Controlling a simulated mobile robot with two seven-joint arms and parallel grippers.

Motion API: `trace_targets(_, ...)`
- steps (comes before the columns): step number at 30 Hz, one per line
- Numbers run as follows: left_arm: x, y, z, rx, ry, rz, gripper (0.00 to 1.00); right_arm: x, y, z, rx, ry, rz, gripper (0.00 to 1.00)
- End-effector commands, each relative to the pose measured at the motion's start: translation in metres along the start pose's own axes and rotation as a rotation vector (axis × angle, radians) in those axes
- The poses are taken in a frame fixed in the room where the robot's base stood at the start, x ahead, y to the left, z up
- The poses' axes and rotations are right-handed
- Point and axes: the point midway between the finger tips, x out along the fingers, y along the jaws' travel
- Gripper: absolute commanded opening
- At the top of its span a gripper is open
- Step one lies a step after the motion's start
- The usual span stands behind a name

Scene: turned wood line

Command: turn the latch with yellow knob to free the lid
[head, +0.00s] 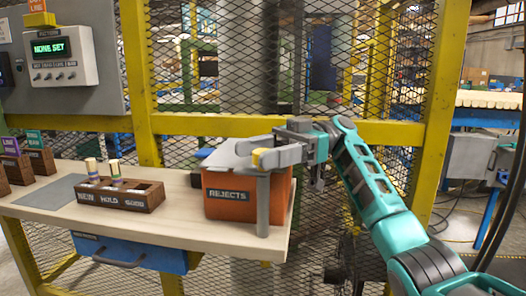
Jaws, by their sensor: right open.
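An orange box marked REJECTS (230,207) stands at the right end of the wooden bench, with a grey lid (222,158) on top. My right gripper (257,151) reaches in from the right over the lid. It is open, its grey fingers close around or beside the knob. I cannot tell whether they touch it. The fingers hide part of the lid and the latch. My left gripper is not in view.
A brown wooden rack (120,196) with pegs stands left of the box, and more small wooden holders (38,160) lie farther left. A grey mat (50,191) lies between them. A yellow-framed mesh fence (230,125) runs close behind the bench.

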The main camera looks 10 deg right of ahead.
Motion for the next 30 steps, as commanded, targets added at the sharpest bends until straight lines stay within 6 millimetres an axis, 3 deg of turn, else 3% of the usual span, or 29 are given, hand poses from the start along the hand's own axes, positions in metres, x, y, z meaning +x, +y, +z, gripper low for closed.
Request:
trace_targets(8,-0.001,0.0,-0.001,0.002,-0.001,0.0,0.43,-0.007,0.0,-0.001,0.0,0.0,0.003,0.61)
trace_targets(18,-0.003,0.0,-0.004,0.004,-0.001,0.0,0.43,-0.054,0.0,-0.002,0.002,0.001,0.004,0.61)
trace_targets(30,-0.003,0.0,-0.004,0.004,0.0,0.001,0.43,-0.071,0.0,-0.001,0.0,-0.002,-0.005,0.61)
